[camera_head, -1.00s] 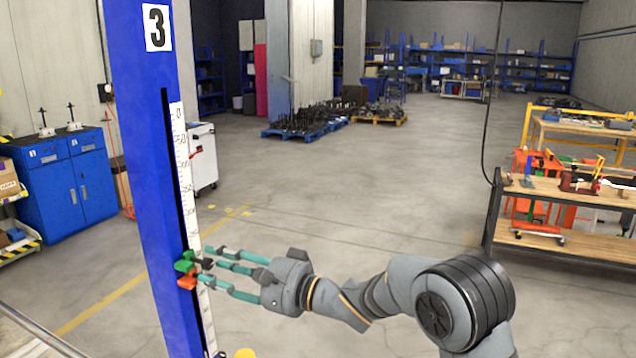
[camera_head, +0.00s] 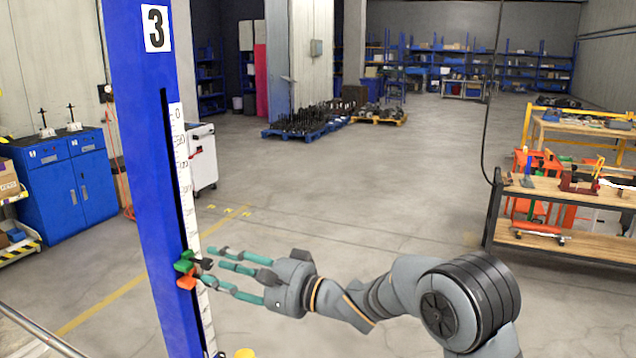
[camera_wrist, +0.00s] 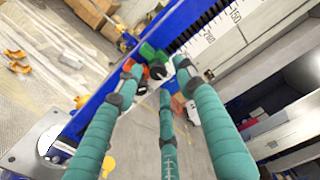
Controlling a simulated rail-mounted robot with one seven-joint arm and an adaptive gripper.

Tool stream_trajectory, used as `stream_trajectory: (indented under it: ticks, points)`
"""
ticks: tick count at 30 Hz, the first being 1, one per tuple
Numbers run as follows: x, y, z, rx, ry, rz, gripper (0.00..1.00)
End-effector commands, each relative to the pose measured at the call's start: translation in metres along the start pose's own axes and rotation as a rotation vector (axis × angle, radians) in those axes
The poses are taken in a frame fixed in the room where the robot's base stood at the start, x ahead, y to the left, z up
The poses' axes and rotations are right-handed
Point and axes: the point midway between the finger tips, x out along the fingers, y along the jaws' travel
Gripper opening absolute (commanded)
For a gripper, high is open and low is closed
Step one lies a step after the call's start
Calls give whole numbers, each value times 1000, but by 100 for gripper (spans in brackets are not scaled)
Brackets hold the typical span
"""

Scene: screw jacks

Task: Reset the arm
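My gripper (camera_head: 222,270) has three teal fingers with dark joints. They are spread apart and point left at the blue column marked 3 (camera_head: 150,160). In the wrist view the fingers of my gripper (camera_wrist: 158,95) stand apart with nothing between them. A green and orange piece (camera_head: 186,268) sits on the column's slot beside the scale, just left of the fingertips. In the wrist view its green part (camera_wrist: 150,54) shows beyond the fingertips. A small gap seems to separate fingers and piece, but contact is hard to tell. My arm reaches in from the lower right.
A white numbered scale (camera_head: 184,170) runs down the column. A blue cabinet (camera_head: 68,180) stands at left, a white cart (camera_head: 202,160) behind the column. A wooden-topped workbench (camera_head: 570,190) is at right. The floor between is open.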

Motion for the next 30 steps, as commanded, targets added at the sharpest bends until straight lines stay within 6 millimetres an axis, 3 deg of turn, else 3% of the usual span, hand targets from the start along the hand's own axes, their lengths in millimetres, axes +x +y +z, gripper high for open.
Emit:
stream_trajectory:
  ticks: [3, 15, 30]
  points:
    - [21, 1, 0, -25, 1, 0, 38]
    - [19, 0, 0, -457, 1, 1, 38]
    - [18, -1, -1, -530, 3, 2, 38]
